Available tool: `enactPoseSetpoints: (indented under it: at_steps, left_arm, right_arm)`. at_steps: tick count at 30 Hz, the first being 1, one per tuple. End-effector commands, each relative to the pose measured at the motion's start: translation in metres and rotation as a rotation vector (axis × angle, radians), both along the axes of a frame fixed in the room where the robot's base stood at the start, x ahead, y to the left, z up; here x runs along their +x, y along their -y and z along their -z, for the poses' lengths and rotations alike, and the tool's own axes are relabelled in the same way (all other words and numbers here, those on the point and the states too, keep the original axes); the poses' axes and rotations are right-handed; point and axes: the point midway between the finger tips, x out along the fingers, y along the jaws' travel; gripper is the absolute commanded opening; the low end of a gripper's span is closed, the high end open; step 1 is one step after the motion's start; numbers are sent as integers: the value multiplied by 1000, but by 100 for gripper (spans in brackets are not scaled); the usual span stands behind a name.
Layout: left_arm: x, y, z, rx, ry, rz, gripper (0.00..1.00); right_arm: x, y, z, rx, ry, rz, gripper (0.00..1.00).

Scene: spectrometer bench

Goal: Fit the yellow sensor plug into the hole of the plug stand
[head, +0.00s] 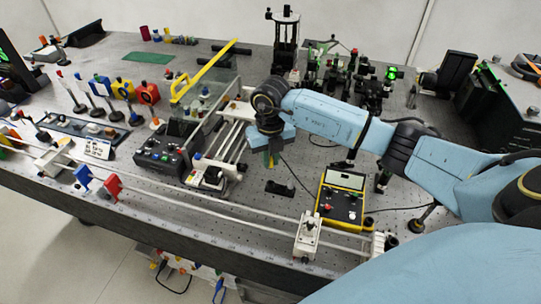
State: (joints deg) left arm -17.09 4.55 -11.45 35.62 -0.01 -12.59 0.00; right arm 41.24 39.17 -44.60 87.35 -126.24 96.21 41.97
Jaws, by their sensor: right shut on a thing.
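My right gripper (268,153) points down over the middle of the bench. It is shut on the yellow sensor plug (268,161), of which only a small yellow part shows below the jaws. A low black block (280,188), which looks like the plug stand, sits on the bench below and slightly right of the plug. The plug is apart from it. The hole is too small to make out. My left gripper is not in view.
A yellow-edged meter box (341,200) stands right of the black block, with cables nearby. A rail (230,213) runs along the front. Dark optical mounts (285,40) stand behind.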

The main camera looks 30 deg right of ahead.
Motion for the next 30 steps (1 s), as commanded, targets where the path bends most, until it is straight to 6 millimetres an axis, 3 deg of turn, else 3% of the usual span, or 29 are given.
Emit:
enactPoseSetpoints:
  at_steps: [11, 30]
  left_arm:
    - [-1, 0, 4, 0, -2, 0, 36]
    - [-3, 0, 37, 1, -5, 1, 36]
  right_arm:
    - [1, 0, 4, -1, 1, -2, 0]
    - [1, 0, 48, 0, 1, -4, 0]
